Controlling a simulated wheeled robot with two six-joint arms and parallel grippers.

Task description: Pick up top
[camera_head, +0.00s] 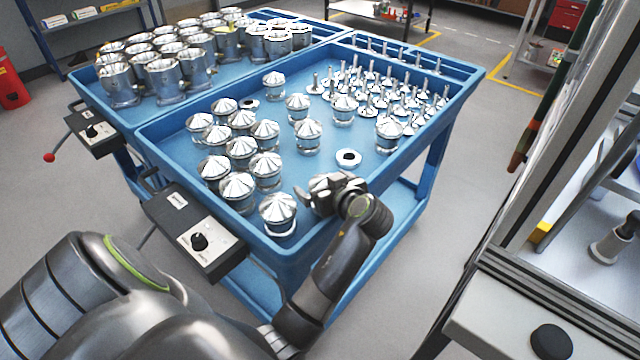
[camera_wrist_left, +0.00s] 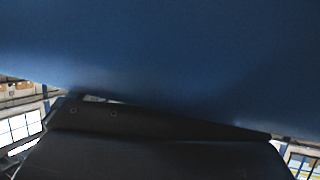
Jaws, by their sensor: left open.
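Several silver tops with fluted conical caps stand upright in the near blue cart tray; one (camera_head: 278,212) is at the front edge and another (camera_head: 307,135) is near the middle. My left gripper (camera_head: 312,193) is open over the tray's front right part, right of the front top. A further top (camera_head: 328,181) shows right behind the gripper and is partly hidden by it; I cannot tell whether they touch. The left wrist view shows a broad blue surface and a dark part below it, with no top visible. My right gripper is not in view.
The blue tray (camera_head: 285,252) has raised rims. A white ring with a dark centre (camera_head: 348,158) lies behind the gripper. Several stemmed metal parts (camera_head: 375,97) fill the back right. A second tray holds several metal housings (camera_head: 164,80). A control box (camera_head: 200,240) hangs in front.

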